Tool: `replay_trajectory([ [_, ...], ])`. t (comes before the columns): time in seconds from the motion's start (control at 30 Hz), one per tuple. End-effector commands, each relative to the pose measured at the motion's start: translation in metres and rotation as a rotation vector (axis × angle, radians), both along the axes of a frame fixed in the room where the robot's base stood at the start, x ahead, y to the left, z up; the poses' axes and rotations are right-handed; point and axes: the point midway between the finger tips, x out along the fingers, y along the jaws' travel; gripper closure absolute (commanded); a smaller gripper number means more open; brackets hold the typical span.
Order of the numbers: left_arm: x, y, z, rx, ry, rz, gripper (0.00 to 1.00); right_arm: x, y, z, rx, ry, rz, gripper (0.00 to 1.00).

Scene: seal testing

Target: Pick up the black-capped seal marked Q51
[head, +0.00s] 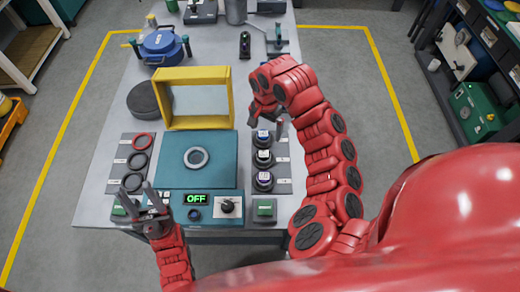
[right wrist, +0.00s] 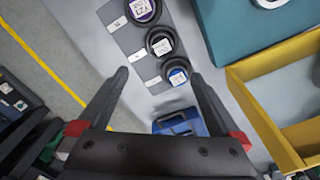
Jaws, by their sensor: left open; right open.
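Three dark round seals with coloured cap labels stand in a column on a grey rack (head: 284,185) at the right of the bench. The far one (head: 264,137) has a blue label, the middle one (head: 264,157) a black-and-white one, the near one (head: 264,180) a purple one. In the right wrist view they are blue (right wrist: 178,76), black-and-white (right wrist: 160,43) and purple (right wrist: 143,10). I cannot surely read Q51. My right gripper (head: 265,120) is open and empty above the rack's far end, near the blue-labelled seal. My left gripper (head: 133,190) is open and empty at the front left.
A teal test station (head: 170,172) with a ring on it and a display reading OFF is left of the seals. A yellow frame (head: 193,74) stands behind it. A rack of rings (head: 124,160) is at left. A blue object (right wrist: 180,122) lies beyond the rack.

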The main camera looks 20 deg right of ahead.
Motion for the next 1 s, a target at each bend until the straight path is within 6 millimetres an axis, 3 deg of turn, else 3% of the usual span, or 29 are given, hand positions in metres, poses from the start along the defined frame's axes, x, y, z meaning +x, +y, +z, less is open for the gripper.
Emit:
replay_trajectory([
  [0.13, 0.0, 0.0, -0.017, 0.0, 0.0, 0.0, 0.5, -0.003, -0.001, -0.029, 0.0, 0.011, -0.004, 0.0],
  [0.6, 0.0, 0.0, -0.048, 0.0, 0.0, 0.0, 0.5, -0.001, 0.001, -0.113, 0.002, 0.006, -0.002, 0.0],
  [0.77, 0.0, 0.0, -0.051, 0.0, 0.0, 0.0, 0.5, 0.0, 0.0, -0.121, 0.0, 0.004, -0.002, 0.0],
  [1.0, 0.0, 0.0, -0.037, 0.0, 0.0, 0.0, 0.5, 0.003, 0.001, -0.137, -0.002, 0.009, -0.003, 0.0],
])
